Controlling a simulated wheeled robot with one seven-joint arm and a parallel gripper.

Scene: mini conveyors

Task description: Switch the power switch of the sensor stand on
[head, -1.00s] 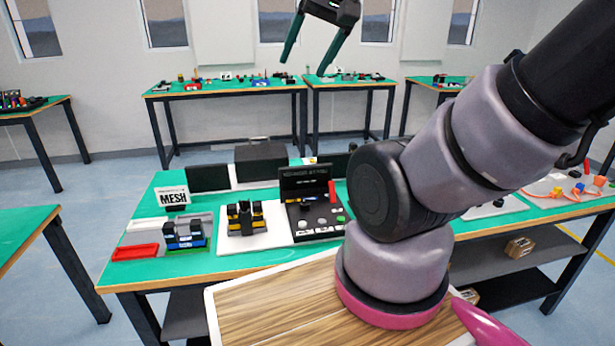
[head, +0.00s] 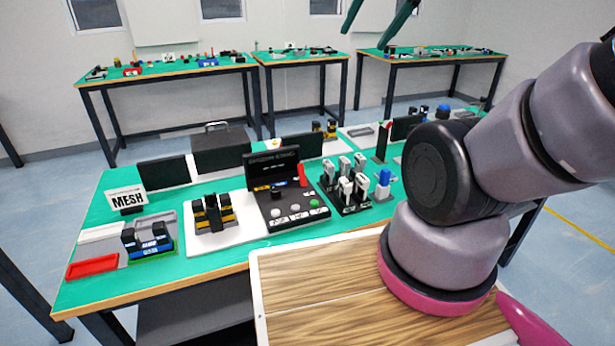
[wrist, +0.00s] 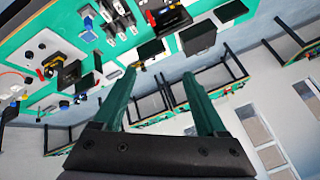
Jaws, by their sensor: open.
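A black console with a raised back panel (head: 272,168) stands on the near green table and appears to be the sensor stand. Its lettering is too blurred to read for certain. Its sloped front carries white, grey and green round buttons (head: 314,204) and a red upright part (head: 302,174) at the right edge. Which part is the power switch, and its position, I cannot tell. My gripper (head: 367,37) is open and empty, high above the tables and far from the console; only its finger ends show at the top. Both fingers spread apart in the wrist view (wrist: 159,74).
A black case (head: 220,150) stands behind. Air around my gripper is clear.

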